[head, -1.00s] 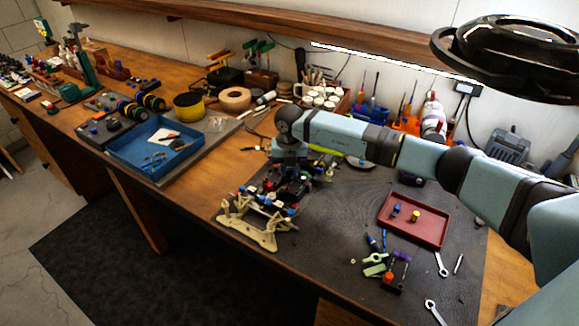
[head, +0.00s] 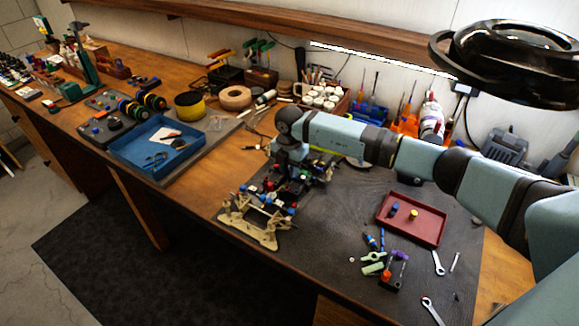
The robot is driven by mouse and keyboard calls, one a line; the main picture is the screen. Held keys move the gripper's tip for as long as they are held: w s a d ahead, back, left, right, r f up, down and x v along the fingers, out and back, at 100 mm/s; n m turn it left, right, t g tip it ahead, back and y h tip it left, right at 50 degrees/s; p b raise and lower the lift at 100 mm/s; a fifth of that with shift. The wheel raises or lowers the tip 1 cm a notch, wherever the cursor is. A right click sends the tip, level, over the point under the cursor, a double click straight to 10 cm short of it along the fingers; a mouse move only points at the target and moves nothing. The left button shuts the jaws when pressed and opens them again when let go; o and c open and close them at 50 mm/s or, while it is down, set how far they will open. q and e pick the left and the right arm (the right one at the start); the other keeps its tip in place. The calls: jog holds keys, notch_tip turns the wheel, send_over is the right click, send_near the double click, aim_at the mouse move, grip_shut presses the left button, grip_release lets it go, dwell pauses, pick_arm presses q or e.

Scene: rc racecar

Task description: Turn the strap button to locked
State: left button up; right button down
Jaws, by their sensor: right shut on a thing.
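The RC racecar (head: 262,212) sits on a beige stand (head: 250,230) near the front of the dark mat, with blue and red small parts on it. My right arm comes in from the right, and my right gripper (head: 290,182) points down at the back of the car. It is shut on a small part there, but the fingertips and the strap button are too small and covered to make out. My left gripper is not in view.
A red tray (head: 413,233) with small caps lies right of the car. Wrenches (head: 438,262) and small tools lie in front of it. A blue tray (head: 128,152) stands to the left. A black lamp (head: 505,60) hangs at upper right.

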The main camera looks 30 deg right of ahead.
jog(key=shift+r, duration=0.1)
dwell(0.3)
jog(key=c, duration=1)
grip_release()
jog(key=shift+o, duration=0.2)
